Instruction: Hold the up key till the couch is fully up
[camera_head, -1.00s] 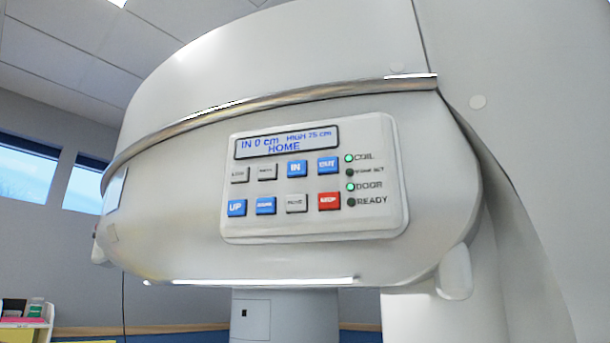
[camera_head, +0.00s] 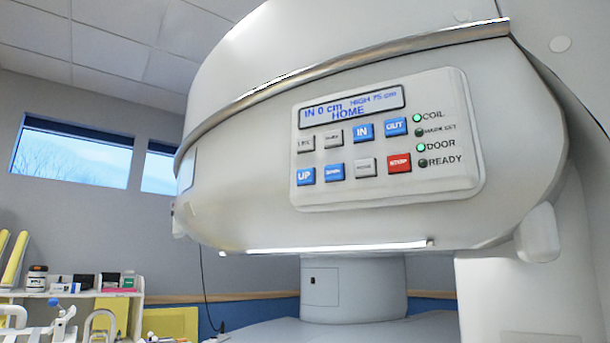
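The control panel (camera_head: 470,185) is on the curved front of the large white magnet housing. Its blue UP key (camera_head: 306,176) is at the lower left of the keys, left of another blue key (camera_head: 334,172). The display (camera_head: 352,107) reads "IN 0 cm", "HIGH 75 cm" and "HOME". The COIL lamp (camera_head: 417,118) and the DOOR lamp (camera_head: 421,148) are lit green. The other two lamps, one marked READY (camera_head: 423,162), are dark. Nothing touches the keys. The couch cannot be made out for certain. My gripper is not in view.
A white shelf (camera_head: 130,300) with bottles and small boxes stands at the lower left. A pedestal (camera_head: 385,290) stands under the housing. A metal trim band (camera_head: 350,75) runs above the panel. The space before the panel looks clear.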

